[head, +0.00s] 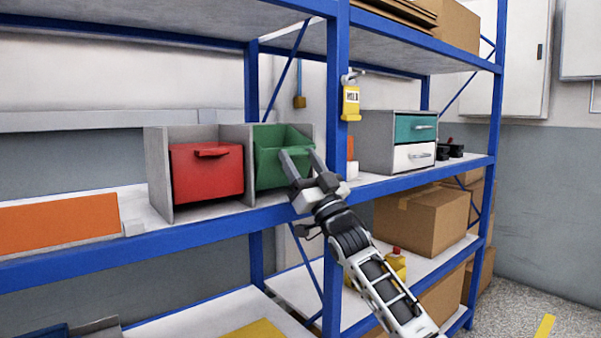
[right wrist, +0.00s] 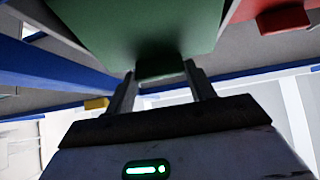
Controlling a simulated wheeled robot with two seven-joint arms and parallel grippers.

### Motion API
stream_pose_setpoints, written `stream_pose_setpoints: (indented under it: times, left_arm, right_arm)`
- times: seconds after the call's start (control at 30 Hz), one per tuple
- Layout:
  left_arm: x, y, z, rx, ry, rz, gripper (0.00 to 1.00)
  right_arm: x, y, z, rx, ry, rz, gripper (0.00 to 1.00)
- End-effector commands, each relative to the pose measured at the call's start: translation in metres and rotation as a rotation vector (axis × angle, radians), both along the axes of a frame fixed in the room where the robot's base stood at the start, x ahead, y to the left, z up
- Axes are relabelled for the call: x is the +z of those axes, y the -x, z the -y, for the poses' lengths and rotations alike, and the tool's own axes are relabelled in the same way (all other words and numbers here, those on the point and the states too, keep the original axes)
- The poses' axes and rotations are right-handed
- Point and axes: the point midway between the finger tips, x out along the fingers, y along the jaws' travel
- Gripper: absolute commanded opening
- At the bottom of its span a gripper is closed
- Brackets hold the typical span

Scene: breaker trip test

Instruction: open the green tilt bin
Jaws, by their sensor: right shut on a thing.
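The green tilt bin (head: 268,168) sits in the right bay of a grey housing on the blue shelf. It is tilted forward, and its open top and inner back wall show in the head view. In the right wrist view the bin's green front (right wrist: 140,30) fills the upper middle. My right gripper (head: 299,160) is at the bin's front, shut on its green handle (right wrist: 160,68), which shows between the two fingers in the right wrist view. In the head view the gripper hides the handle. My left gripper is in neither view.
The closed red bin (head: 205,175) is in the left bay. A blue upright (head: 337,100) with a yellow tag (head: 351,103) stands just right of the green bin. A grey drawer unit (head: 375,142) is further right. Cardboard boxes (head: 425,220) sit on the lower shelf.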

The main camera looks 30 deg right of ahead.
Motion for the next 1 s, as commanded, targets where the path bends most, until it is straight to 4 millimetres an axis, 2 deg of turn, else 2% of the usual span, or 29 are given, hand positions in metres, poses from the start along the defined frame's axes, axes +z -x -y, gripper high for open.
stream_pose_setpoints:
  times: [0.03, 0.2, 1.0]
  left_arm:
    - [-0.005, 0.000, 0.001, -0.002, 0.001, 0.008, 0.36]
    - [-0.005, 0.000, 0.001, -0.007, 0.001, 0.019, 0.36]
    - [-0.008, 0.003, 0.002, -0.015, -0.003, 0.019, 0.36]
  right_arm:
    - [-0.007, 0.001, 0.000, 0.001, -0.005, 0.020, 0.13]
    - [-0.010, 0.004, 0.001, 0.001, -0.015, 0.084, 0.13]
    - [-0.020, 0.007, 0.001, 0.001, -0.011, 0.068, 0.14]
